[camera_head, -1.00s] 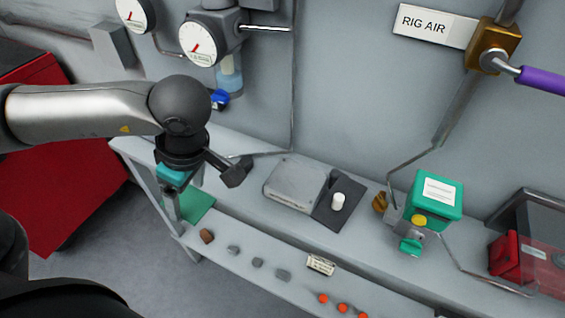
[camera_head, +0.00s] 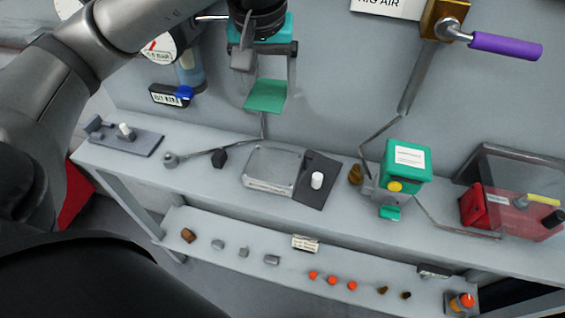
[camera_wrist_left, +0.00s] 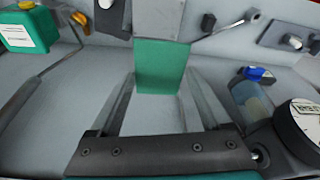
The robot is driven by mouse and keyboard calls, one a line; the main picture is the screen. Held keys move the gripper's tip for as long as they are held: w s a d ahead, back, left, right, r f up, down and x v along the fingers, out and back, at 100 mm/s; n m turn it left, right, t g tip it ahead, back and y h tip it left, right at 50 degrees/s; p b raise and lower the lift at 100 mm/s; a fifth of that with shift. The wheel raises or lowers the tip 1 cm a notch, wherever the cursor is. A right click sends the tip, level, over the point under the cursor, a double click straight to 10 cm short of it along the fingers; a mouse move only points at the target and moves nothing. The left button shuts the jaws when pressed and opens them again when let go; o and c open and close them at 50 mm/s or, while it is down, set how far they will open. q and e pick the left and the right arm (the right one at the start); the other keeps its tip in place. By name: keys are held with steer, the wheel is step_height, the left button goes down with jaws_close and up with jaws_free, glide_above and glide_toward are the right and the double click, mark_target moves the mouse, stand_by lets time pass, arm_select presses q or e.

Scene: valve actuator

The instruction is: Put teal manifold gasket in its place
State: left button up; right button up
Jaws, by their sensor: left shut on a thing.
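The teal manifold gasket (camera_head: 265,96) is a thin flat teal sheet. My left gripper (camera_head: 268,80) is shut on it and holds it in the air, above and behind the bench's grey square plate (camera_head: 272,166) in the head view. In the left wrist view the gasket (camera_wrist_left: 160,66) lies between the two finger ends, beyond the grey fingers (camera_wrist_left: 163,88). A dark pad (camera_head: 317,190) with a white knob adjoins the plate. The gasket's seat cannot be told for sure. My right gripper is not in view.
The bench (camera_head: 215,175) carries a teal-green actuator box (camera_head: 407,160), a dark lever (camera_head: 205,155) and a red box under a clear cover (camera_head: 475,203). Small parts lie on the lower shelf (camera_head: 225,225). A purple-handled valve (camera_head: 505,46) and gauges are at the wall.

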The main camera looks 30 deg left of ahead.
mark_target(273, 165)
arm_select(q)
steer(key=shift+w+d+f, duration=0.1)
steer(key=shift+f, duration=0.05)
step_height(273, 165, down, 19)
steer(key=shift+f+b, duration=0.2)
steer(key=shift+b, duration=0.25)
steer(key=shift+f, duration=0.1)
steer(key=o, duration=1.2)
steer(key=shift+c, duration=0.2)
steer(key=v, duration=1.2)
steer(key=shift+p, duration=0.35)
